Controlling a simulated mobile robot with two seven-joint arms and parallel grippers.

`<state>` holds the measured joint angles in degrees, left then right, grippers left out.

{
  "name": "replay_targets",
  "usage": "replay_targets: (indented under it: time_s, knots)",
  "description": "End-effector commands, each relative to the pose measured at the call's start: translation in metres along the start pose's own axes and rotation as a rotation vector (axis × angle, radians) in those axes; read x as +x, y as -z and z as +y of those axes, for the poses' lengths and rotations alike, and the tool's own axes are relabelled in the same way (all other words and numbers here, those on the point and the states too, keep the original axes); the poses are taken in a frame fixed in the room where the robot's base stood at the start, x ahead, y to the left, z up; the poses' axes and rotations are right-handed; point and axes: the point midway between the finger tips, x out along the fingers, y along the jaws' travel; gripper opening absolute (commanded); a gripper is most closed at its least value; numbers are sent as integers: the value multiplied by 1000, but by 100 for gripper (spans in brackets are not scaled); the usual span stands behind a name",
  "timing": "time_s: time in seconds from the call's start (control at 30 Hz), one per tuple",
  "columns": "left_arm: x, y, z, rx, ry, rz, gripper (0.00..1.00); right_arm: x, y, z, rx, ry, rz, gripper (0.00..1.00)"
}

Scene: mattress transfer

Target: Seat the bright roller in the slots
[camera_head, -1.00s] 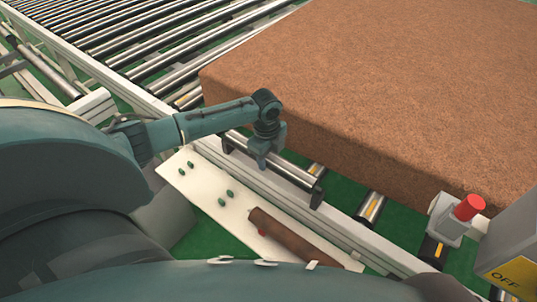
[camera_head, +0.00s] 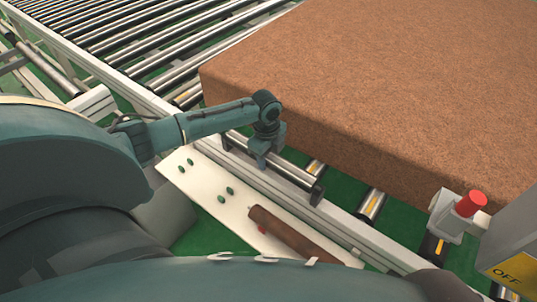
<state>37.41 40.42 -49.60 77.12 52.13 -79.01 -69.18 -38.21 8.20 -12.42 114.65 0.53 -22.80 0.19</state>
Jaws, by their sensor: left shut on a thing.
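The bright roller (camera_head: 292,169) is a shiny metal cylinder with dark end pieces. It lies along the near rail of the conveyor (camera_head: 338,213), beside the brown mattress. My left gripper (camera_head: 262,160) points down and is shut on the roller near its middle. I cannot tell whether the roller's ends are inside the slots, which are hidden or too small to see. My right gripper is not in view.
The large brown mattress (camera_head: 400,90) lies on the conveyor rollers. A white board (camera_head: 205,180) with several green pieces and a rusty brown roller (camera_head: 290,236) is in front. A red button (camera_head: 470,203) stands at right.

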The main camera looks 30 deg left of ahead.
Motion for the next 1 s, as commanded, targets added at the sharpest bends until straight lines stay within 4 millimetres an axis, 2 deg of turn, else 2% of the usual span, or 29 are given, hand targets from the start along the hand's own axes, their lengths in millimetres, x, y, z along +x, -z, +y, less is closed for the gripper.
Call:
replay_targets:
  time_s: [0.77, 0.8, 1.0]
  knots:
    - [17, 0, 0, 0, 3, 1, 2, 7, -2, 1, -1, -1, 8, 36]
    - [17, 0, 0, 0, 4, 1, 46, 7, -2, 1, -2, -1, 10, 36]
    - [17, 0, 0, 0, 2, 0, 63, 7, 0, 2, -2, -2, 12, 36]
